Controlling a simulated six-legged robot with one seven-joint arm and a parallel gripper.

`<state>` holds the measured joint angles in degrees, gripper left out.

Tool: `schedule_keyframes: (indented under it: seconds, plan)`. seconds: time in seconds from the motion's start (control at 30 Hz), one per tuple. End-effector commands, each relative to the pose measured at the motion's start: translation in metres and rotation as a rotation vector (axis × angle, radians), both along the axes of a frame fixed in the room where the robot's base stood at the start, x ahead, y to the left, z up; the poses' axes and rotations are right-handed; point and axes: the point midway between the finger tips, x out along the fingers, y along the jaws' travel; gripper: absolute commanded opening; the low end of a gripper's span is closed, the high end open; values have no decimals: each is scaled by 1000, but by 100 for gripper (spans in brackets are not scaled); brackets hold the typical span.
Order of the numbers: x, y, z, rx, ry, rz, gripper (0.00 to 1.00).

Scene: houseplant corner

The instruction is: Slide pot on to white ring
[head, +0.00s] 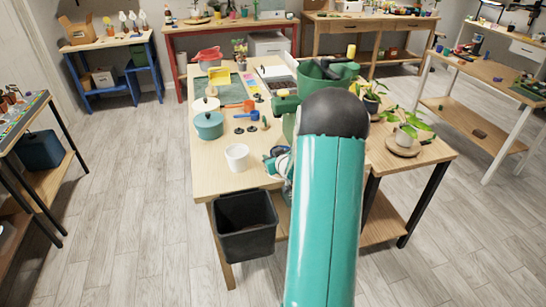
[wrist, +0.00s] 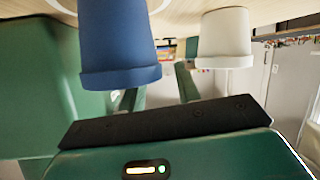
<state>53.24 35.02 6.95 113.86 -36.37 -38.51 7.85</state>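In the wrist view the scene appears upside down, with the tabletop along the top edge. A blue pot (wrist: 120,45) stands close on the left, and its body hides part of one finger. Parts of a white ring (wrist: 158,6) show on the tabletop on both sides of its base; I cannot tell whether the pot is fully inside it. My gripper (wrist: 158,90) is open, with nothing visible between its fingers. In the head view my arm hides the gripper and most of the blue pot (head: 276,160).
A white pot (wrist: 223,38) stands right of the fingers in the wrist view; the head view shows it near the table (head: 218,182) front edge (head: 237,157). A teal lidded pot (head: 208,125) is behind it. A black bin (head: 245,226) sits below the edge. Potted plants stand right.

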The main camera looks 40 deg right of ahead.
Motion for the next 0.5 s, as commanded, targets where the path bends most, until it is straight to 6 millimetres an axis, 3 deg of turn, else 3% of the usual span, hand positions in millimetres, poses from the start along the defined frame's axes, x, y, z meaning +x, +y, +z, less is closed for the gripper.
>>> schedule_keyframes:
  seconds: [0.27, 0.5]
  plan:
    - [-8, 2, 3, -1, 0, -2, 33]
    - [-44, 16, 20, -3, -1, -3, 33]
